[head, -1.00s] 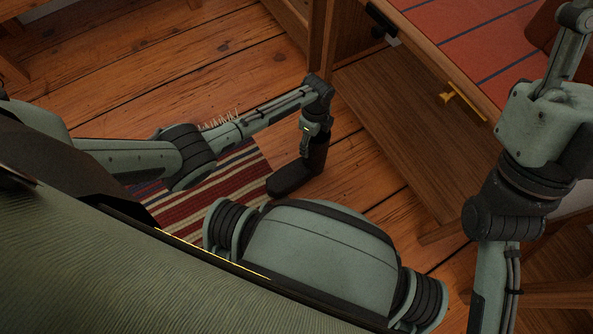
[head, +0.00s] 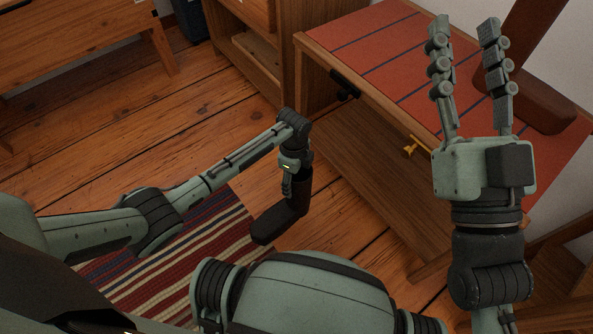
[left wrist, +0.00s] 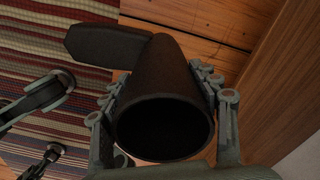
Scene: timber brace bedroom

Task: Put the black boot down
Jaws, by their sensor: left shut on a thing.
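The black boot (head: 278,222) shows near the middle of the head view, at the right edge of the striped rug. Its shaft is up and its toe points to the lower left. My left gripper (head: 295,172) is shut on the top of the shaft. In the left wrist view the boot (left wrist: 160,80) sits between the fingers of my left gripper (left wrist: 165,100), with its round opening towards the camera. I cannot tell whether the sole touches the floor. My right gripper (head: 466,28) is open and empty, fingers pointing up, at the right.
The striped rug (head: 190,255) lies on the plank floor. A wooden bench with a red striped top (head: 390,60) and a yellow hook (head: 412,147) stands right of the boot. A brown boot-shaped thing (head: 535,100) is on it. Bare floor (head: 130,145) is free at the left.

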